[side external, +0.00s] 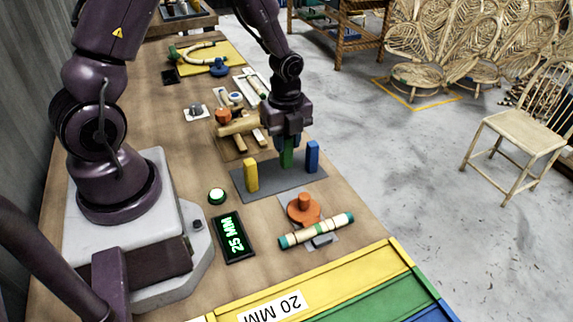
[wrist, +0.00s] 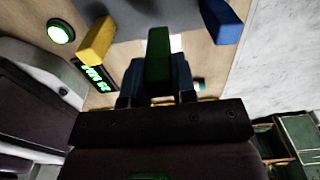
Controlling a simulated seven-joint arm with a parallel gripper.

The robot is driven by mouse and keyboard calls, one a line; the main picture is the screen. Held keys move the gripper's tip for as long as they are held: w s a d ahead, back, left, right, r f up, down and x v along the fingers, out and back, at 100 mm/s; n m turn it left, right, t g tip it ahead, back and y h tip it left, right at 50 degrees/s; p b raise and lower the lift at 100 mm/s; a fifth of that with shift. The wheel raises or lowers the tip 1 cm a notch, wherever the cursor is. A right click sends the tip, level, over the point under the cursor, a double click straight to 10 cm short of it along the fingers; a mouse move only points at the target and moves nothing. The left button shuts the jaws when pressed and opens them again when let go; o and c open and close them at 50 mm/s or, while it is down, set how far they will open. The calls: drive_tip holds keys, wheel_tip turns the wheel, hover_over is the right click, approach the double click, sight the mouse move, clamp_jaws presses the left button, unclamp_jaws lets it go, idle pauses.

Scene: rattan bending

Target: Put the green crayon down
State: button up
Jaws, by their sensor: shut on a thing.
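The green crayon (side external: 287,158) is upright between the fingers of my gripper (side external: 289,142), which is shut on it. It hangs over or stands on the grey plate (side external: 279,184); I cannot tell whether its lower end touches. A yellow crayon (side external: 251,175) stands upright to its left on the plate, and a blue crayon (side external: 312,157) stands to its right. In the wrist view the green crayon (wrist: 158,55) shows between my fingers (wrist: 158,88), with the yellow crayon (wrist: 97,40) and the blue crayon (wrist: 222,22) on either side.
A display reading 25 MM (side external: 234,238) and a green button (side external: 217,196) are left of the plate. An orange knob (side external: 304,208) and a banded rod (side external: 317,231) lie in front. A wooden fixture (side external: 237,126) stands behind. Coloured bins (side external: 350,285) line the front edge.

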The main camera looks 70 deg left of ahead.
sight(286, 157)
drive_tip(key=shift+f, duration=2.4)
drive_tip(key=shift+f, duration=0.15)
drive_tip(key=o, duration=0.8)
wheel_tip(286, 157, up, 12)
drive_tip(key=shift+r, duration=0.25)
drive_tip(key=shift+s+d+r+n+t, duration=1.15)
drive_tip(key=shift+s+r+n, duration=0.9)
drive_tip(key=shift+r+n, duration=0.95)
drive_tip(key=shift+s+d+r+n+t, duration=0.7)
drive_tip(key=shift+s+d+r+n, duration=1.15)
drive_tip(key=shift+r+n, duration=1.1)
drive_tip(key=shift+s+d+r+n+t, duration=1)
drive_tip(key=shift+s+r+n, duration=1.3)
drive_tip(key=shift+r+n, duration=0.7)
